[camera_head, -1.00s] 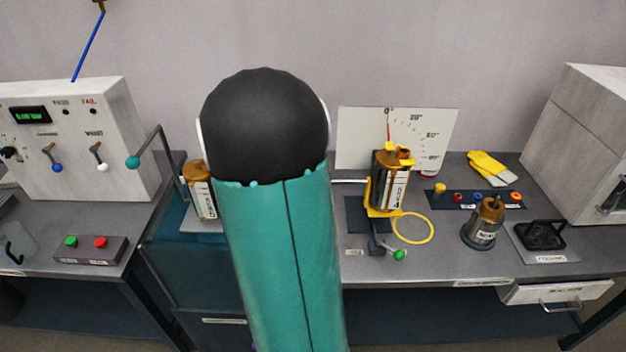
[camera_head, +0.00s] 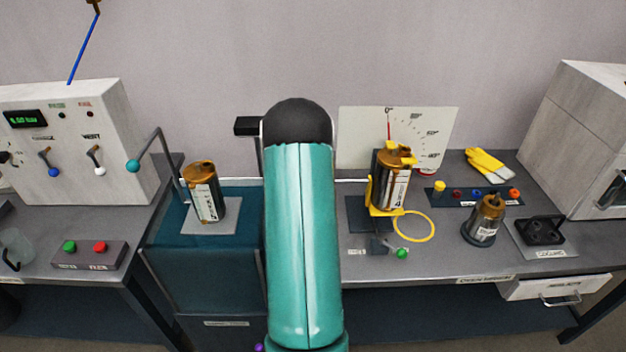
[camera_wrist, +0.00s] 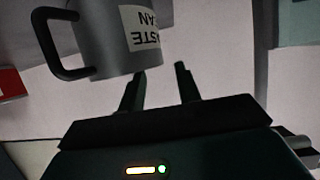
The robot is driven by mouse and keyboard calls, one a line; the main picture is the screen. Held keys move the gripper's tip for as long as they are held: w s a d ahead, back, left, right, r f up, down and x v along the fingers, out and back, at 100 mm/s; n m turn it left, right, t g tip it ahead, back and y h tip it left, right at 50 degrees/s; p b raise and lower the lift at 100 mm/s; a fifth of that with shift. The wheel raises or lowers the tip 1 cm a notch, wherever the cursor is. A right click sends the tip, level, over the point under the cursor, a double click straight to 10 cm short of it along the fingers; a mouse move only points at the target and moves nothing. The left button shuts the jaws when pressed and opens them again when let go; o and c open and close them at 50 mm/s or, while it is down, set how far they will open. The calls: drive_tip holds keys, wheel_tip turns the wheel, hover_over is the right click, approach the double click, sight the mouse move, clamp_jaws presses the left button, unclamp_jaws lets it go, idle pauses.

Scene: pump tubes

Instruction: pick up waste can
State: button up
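The grey waste can (camera_wrist: 105,40) is at the top of the wrist view, with a dark loop handle on its left. Its white label reads upside down. My gripper (camera_wrist: 160,70) is open, its two dark fingers apart with clear space between them. The left fingertip is close to the can's lower edge in the picture; I cannot tell whether they touch. In the head view my teal arm hides most of the gripper. A grey mug-like vessel with a dark handle (camera_head: 17,248) stands at the left edge there; I cannot tell whether it is the can.
A brown-topped cylinder (camera_head: 203,192) stands on a pad left of my arm. Another cylinder (camera_head: 389,180) sits in a yellow holder to the right. A button box (camera_head: 88,254) lies on the left bench.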

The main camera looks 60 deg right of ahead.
drive_tip(key=x, duration=0.5)
drive_tip(key=shift+d, duration=0.1)
drive_tip(key=shift+c, duration=0.3)
clamp_jaws()
drive_tip(key=shift+f, duration=0.1)
idle(0.9)
